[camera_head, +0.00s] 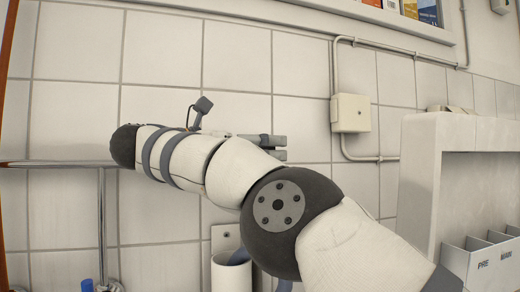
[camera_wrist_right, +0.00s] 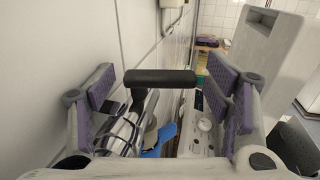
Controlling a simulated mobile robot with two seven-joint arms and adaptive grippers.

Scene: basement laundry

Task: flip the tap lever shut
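The tap lever shows in the right wrist view as a dark bar (camera_wrist_right: 160,77) on a short dark stem, above chrome pipework (camera_wrist_right: 128,128). My right gripper (camera_wrist_right: 163,90) is open, with purple pads either side of the bar. The bar's right end looks close to the right pad; I cannot tell whether they touch. In the head view my right gripper (camera_head: 277,147) is partly hidden behind my arm, its fingers pointing right near the tiled wall. The lever cannot be made out there. My left gripper is not in view.
A chrome pipe (camera_head: 103,220) stands at left in the head view, by a blue item (camera_head: 87,285). A wall box (camera_head: 351,113) with conduit is on the tiles. A white holder (camera_head: 231,272) hangs below my arm. A white unit (camera_head: 424,180) and detergent drawer (camera_head: 480,262) stand at right.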

